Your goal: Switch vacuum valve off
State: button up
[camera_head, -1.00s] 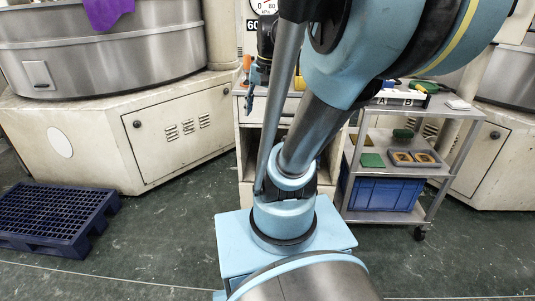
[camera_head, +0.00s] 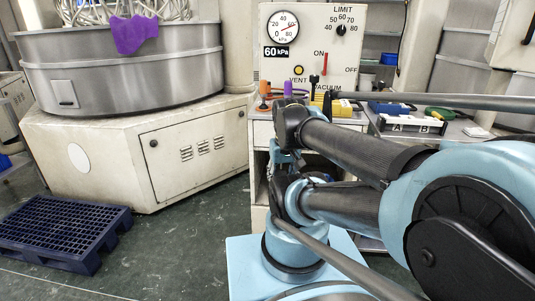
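The vacuum panel (camera_head: 309,50) stands upright at the back centre. Its red valve lever (camera_head: 326,64) points straight up, near the ON mark, with OFF marked to its right. The label VACUUM is below the lever. The round pressure gauge (camera_head: 283,27) at upper left is marked up to 80 kPa, with a 60 kPa plate under it. My arm folds in from the right, and its wrist end (camera_head: 279,160) hangs in front of the cabinet, below and left of the lever and apart from it. My fingers are too small and covered to read.
A black LIMIT knob (camera_head: 342,30) and a yellow VENT button (camera_head: 297,70) are on the panel. Orange, purple and yellow items stand on the cabinet top below it. A lapping machine (camera_head: 125,70) is at left, a blue pallet (camera_head: 62,232) on the floor, and a cart (camera_head: 455,130) at right.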

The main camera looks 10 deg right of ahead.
aim_at(325, 63)
jog(key=k, duration=1.35)
jog(key=z, duration=0.1)
jog(key=i, duration=1.8)
jog(key=u, duration=0.55)
